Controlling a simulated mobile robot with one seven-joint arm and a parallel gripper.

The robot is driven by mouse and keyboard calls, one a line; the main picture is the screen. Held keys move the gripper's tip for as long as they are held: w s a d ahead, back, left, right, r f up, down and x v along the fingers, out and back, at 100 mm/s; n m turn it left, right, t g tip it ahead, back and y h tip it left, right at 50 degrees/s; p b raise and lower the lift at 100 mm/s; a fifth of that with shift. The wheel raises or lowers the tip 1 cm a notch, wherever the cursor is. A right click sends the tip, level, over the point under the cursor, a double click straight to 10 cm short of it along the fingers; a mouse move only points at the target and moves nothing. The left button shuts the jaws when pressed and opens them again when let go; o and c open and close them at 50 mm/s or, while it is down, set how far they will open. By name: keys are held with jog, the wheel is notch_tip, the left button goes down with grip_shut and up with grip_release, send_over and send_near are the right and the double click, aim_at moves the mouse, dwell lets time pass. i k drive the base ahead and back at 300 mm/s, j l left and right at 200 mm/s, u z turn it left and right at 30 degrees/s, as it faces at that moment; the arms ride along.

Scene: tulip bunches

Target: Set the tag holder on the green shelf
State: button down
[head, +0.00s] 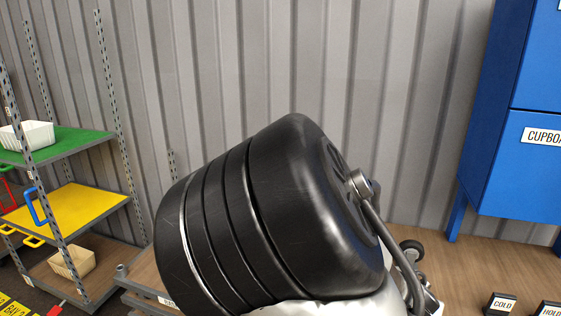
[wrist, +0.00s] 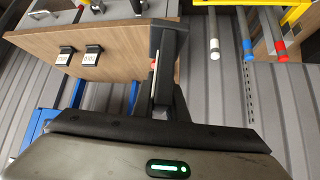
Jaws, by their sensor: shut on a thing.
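The green shelf (head: 70,146) is the upper level of a metal rack at the left of the head view. A white basket (head: 28,136) stands on its left part, and the right part is bare. In the wrist view my gripper (wrist: 167,60) is shut on a thin, pale-edged piece (wrist: 162,88), seen edge-on and partly hidden by the dark fingers. It looks like the tag holder, but its face does not show. In the head view the gripper cannot be made out; my black arm link fills the middle.
A yellow shelf (head: 72,208) is below the green one. Black holders marked COLD (head: 500,304) and HOLD (head: 549,309) stand on a wooden top (head: 470,262) at right. A blue cupboard (head: 525,165) stands behind. Rack posts (head: 108,100) edge the shelves.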

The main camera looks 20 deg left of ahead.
aim_at(41, 155)
jog(key=j, duration=0.65)
jog(key=j+u, duration=0.1)
jog(key=j, duration=0.5)
jog(key=i+j, duration=0.1)
jog(key=j, duration=0.5)
jog(key=j+u, duration=0.15)
jog(key=j, duration=0.5)
jog(key=i+j, duration=0.15)
jog(key=j, duration=0.45)
jog(key=i+j+u, duration=0.1)
jog(key=j, duration=0.55)
jog(key=i+j, duration=0.1)
jog(key=j, duration=0.5)
jog(key=i+j+u, duration=0.1)
jog(key=j, duration=1.25)
jog(key=i+j+u, duration=0.1)
jog(key=j, duration=0.65)
jog(key=i+j, duration=0.1)
jog(key=j, duration=0.6)
jog(key=i+j+u, duration=0.1)
jog(key=j, duration=0.65)
